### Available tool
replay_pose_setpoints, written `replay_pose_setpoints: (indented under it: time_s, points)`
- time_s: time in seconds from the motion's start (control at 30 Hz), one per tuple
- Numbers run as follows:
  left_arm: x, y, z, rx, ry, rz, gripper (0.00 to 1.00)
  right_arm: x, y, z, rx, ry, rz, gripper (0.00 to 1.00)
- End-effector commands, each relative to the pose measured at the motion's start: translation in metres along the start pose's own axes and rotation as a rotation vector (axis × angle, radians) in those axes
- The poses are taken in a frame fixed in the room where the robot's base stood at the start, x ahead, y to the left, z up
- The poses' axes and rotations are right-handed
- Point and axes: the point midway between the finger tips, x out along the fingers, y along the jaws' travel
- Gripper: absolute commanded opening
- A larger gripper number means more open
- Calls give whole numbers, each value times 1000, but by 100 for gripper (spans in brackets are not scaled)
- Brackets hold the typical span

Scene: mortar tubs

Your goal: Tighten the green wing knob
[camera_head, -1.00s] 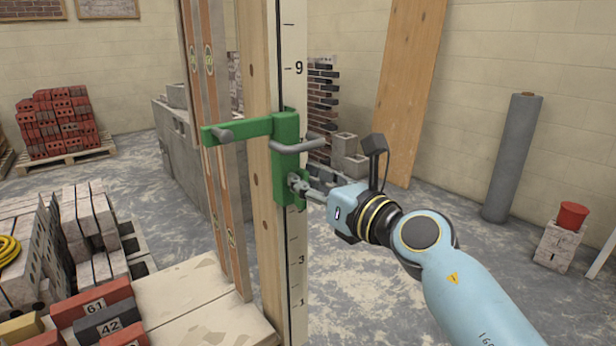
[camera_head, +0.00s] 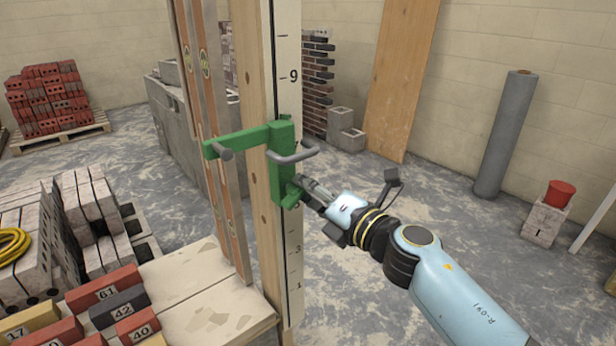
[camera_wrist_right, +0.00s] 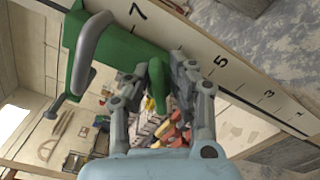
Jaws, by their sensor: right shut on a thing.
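A green metal bracket (camera_head: 282,150) with grey handles is fixed on a wooden post that carries a numbered white scale (camera_head: 289,100). The green wing knob (camera_wrist_right: 157,84) shows between the fingers in the right wrist view, low on the bracket's side. My right gripper (camera_head: 301,188) reaches in from the right and is shut on the knob, its fingers on both sides of it. In the head view the fingers mostly hide the knob. The bracket also shows in the right wrist view (camera_wrist_right: 125,48). My left gripper is not in view.
A grey bar handle (camera_head: 290,156) sticks out of the bracket just above my right gripper. Spirit levels (camera_head: 205,70) stand left of the post. Numbered bricks (camera_head: 103,285) lie on a board at lower left. The floor at right is mostly clear.

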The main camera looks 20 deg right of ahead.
Motion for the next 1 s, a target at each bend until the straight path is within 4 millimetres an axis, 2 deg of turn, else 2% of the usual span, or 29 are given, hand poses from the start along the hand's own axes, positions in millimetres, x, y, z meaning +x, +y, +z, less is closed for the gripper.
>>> replay_pose_setpoints:
  time_s: [0.1,0.5,1.0]
  points:
    - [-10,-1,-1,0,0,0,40,1,2,1,111,2,5,0]
    - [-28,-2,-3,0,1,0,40,1,-3,0,423,1,7,0]
    - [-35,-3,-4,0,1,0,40,2,-4,-1,563,1,11,0]
